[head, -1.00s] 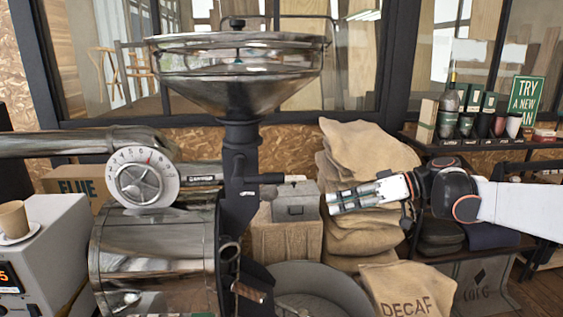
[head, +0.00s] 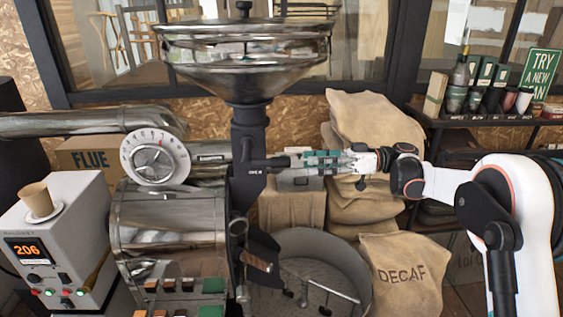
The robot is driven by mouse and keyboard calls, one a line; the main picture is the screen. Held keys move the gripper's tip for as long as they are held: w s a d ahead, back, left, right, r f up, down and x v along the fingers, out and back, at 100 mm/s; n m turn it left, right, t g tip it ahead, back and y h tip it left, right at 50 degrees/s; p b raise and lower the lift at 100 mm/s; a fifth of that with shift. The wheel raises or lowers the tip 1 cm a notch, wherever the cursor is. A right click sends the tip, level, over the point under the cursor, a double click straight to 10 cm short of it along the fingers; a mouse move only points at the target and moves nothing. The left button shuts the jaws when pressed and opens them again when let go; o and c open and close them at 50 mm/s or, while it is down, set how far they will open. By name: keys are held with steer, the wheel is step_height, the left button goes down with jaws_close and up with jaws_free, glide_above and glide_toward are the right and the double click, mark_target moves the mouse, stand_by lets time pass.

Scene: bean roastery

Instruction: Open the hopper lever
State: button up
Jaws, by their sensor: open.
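The roaster's steel hopper (head: 245,62) sits on a dark vertical neck (head: 249,125) in the head view. A short black lever (head: 270,163) sticks out to the right from this neck and lies about level. My gripper (head: 292,159) points left at the lever's right end, with its fingers open. The fingertips overlap the lever's end in the picture. I cannot tell whether they touch it or stand in front of it. The fingers hide part of the lever's tip.
A grey box (head: 300,181) stands behind my gripper, and stacked sacks (head: 365,125) rise behind the wrist. The round cooling tray (head: 345,255) and a DECAF sack (head: 405,275) lie below. A bottle shelf (head: 490,120) is at the right. The roaster drum (head: 168,240) is at the left.

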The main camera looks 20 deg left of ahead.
mark_target(281, 164)
steer(key=p+x, duration=0.1)
steer(key=x, duration=0.8)
steer(key=shift+a+f, duration=0.1)
jaws_close()
